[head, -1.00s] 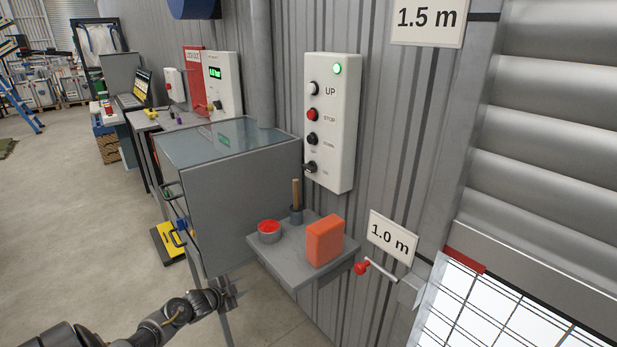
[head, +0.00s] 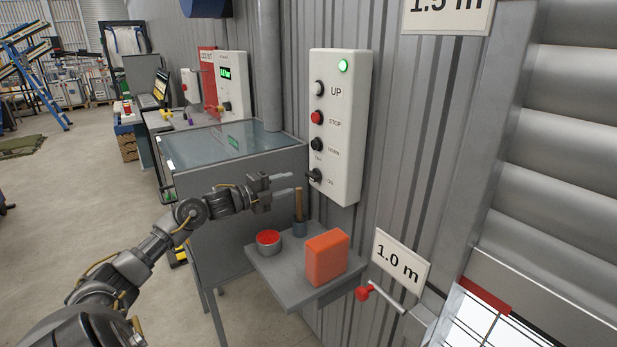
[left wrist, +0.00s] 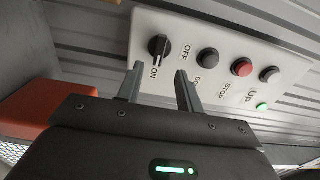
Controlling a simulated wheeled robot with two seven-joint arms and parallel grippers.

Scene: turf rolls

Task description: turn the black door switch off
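The black door switch (head: 314,176) is a rotary knob at the bottom of the white control box (head: 346,130) on the wall. In the left wrist view the black switch (left wrist: 159,47) shows its pointer toward the ON label, with OFF on its other side. My left gripper (head: 291,184) is open and empty, just left of the switch in the head view and apart from it. In the left wrist view its fingers (left wrist: 158,78) are spread below the switch and the black button. My right gripper is not in view.
Below the box, a grey shelf (head: 291,289) holds a red-topped tin (head: 268,242), a wooden-handled tool in a cup (head: 299,212) and an orange block (head: 327,257). A red-knobbed crank (head: 362,293) sticks out beside it. A grey cabinet (head: 232,170) stands at left.

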